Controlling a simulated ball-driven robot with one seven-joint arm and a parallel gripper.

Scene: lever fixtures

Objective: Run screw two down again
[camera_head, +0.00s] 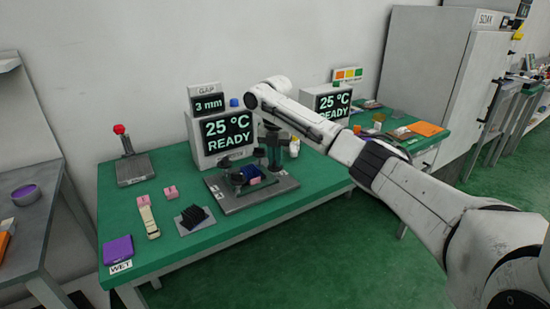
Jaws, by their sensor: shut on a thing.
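A grey fixture plate (232,202) lies on the green table, in front of a grey display unit. My arm reaches in from the right, and my gripper (273,150) points down over the right side of the fixture. It is shut on the right-hand screw (275,164), whose top it mostly hides. The fingers are small and dark here, and no number shows on either screw.
The display unit (226,136) reads 25 °C READY, with a 3 mm GAP sign above. A red-knobbed lever (121,131), pink blocks (170,191), a cream clamp-like piece (148,217), a black finned block (194,217) and a purple WET pad (118,250) stand left on the table.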

